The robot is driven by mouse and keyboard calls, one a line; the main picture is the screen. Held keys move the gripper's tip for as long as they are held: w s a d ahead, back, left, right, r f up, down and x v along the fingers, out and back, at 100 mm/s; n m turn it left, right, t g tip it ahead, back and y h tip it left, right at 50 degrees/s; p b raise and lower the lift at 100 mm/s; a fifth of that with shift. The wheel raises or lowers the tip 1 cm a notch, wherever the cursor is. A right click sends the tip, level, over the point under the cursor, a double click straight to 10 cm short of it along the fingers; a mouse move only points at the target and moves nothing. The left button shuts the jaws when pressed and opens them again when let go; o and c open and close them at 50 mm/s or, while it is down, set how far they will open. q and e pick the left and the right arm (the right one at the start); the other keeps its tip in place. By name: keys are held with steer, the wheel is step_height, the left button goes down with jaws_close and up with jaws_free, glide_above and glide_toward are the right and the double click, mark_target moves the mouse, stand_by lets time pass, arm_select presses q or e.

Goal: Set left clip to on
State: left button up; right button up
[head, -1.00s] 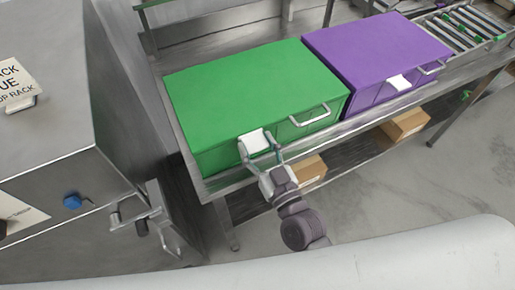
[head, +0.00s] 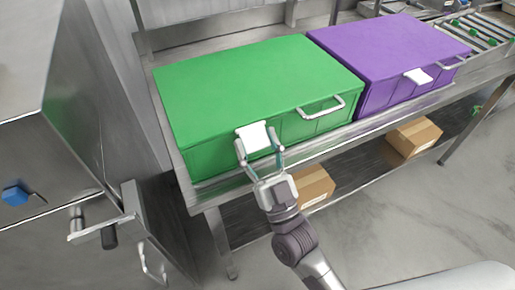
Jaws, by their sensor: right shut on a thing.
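A green box (head: 250,85) with a metal handle (head: 320,107) stands on the steel table. A white clip (head: 252,134) sits at the top of its front face, left of the handle; it looks like the left clip. My right gripper (head: 259,147) reaches up to it from below, with one finger on each side, and is shut on it. A purple box (head: 385,50) stands to the right with a similar white clip (head: 418,76) and its own handle. My left gripper is out of view.
The steel table (head: 350,130) runs along the boxes' front. Cardboard boxes (head: 313,187) (head: 414,136) lie on the shelf below. A steel machine (head: 60,120) with a blue knob (head: 15,196) stands at the left. A roller conveyor (head: 480,30) is at the far right. The floor in front is open.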

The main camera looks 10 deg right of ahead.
stand_by(0.3)
steer(key=o, duration=1.2)
steer(key=shift+c, duration=0.2)
steer(key=v, duration=1.2)
steer(key=shift+w, duration=0.1)
